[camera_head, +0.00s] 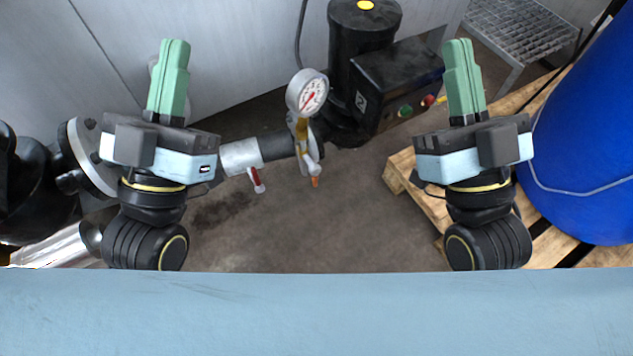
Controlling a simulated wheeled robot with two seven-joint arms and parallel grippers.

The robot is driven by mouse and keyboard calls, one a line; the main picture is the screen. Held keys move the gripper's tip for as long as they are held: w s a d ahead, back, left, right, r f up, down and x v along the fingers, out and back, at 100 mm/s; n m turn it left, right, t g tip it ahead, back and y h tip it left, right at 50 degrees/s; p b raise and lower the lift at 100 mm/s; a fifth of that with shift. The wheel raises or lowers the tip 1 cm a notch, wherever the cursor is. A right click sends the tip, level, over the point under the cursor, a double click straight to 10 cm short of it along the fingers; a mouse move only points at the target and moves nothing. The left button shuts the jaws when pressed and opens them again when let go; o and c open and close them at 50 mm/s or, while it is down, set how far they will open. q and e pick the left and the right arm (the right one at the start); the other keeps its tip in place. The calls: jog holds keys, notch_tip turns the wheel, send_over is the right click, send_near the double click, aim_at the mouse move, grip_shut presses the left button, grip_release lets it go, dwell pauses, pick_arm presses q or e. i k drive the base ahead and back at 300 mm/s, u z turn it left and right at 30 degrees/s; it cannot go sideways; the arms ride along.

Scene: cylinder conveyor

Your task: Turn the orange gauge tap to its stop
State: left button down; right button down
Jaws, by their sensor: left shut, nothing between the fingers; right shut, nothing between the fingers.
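A round white-faced pressure gauge (308,92) with a red needle stands above the pipe in the middle of the view. My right gripper (459,48) is shut and empty, well to the right of the gauge and tap. Neither gripper touches the tap.
A red-handled valve (256,180) sits on the pipe left of the tap. A black motor housing (365,45) and control box (398,82) stand behind. A blue drum (590,140) on a wooden pallet (405,168) is at right. The floor below the tap is clear.

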aim_at(315, 169)
jog(key=u, duration=2)
jog(key=k, duration=1.05)
jog(key=z, duration=1.55)
jog(key=i, duration=0.5)
